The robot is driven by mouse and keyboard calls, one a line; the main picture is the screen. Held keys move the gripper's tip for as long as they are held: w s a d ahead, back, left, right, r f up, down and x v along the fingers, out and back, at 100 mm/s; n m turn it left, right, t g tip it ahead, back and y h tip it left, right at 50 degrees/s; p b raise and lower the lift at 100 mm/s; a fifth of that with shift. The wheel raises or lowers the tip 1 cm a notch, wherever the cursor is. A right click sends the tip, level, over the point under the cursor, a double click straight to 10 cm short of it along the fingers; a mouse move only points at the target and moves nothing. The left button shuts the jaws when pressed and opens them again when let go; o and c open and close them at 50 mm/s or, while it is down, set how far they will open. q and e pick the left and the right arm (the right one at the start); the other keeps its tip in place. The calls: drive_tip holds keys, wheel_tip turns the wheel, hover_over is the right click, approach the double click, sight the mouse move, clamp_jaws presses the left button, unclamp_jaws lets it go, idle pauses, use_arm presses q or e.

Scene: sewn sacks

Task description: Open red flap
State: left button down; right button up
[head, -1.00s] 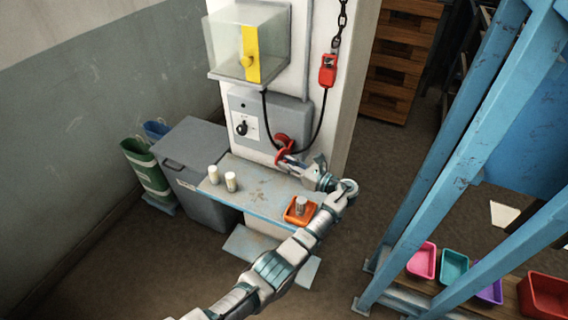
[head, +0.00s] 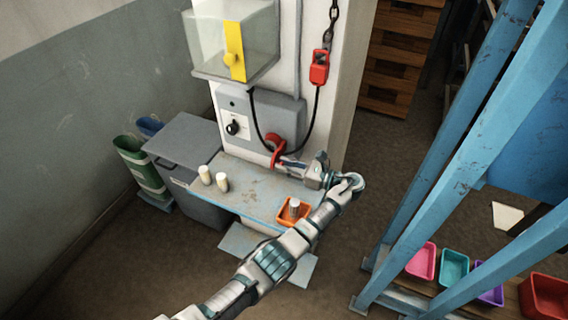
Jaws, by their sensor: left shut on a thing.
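The red flap (head: 277,151) is on the lower right of the grey box (head: 284,106) on the white pillar. It stands out from the box front; how far it has swung is hard to tell. My left gripper (head: 281,163) is shut on the flap's lower edge, and its fingers partly cover it. My left arm comes from the bottom left, bends at the right and reaches back left to the flap. My right gripper is not in view.
A worn bench (head: 255,190) below the box holds two pale cylinders (head: 213,179) and an orange tray (head: 284,221). A clear case with a yellow strip (head: 235,50) hangs above. A red hook block (head: 319,67) hangs at right. Blue posts (head: 440,170) stand further right.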

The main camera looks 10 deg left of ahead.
use_arm(q)
drive_tip(key=c, duration=1.2)
unclamp_jaws()
drive_tip(key=shift+w+a+r, duration=0.1)
drive_tip(key=shift+a, duration=0.05)
drive_tip(key=shift+o, duration=0.8)
drive_tip(key=shift+w+a, duration=0.1)
wheel_tip(320, 180, up, 10)
drive_tip(key=shift+f, duration=0.2)
drive_tip(key=shift+w, duration=0.1)
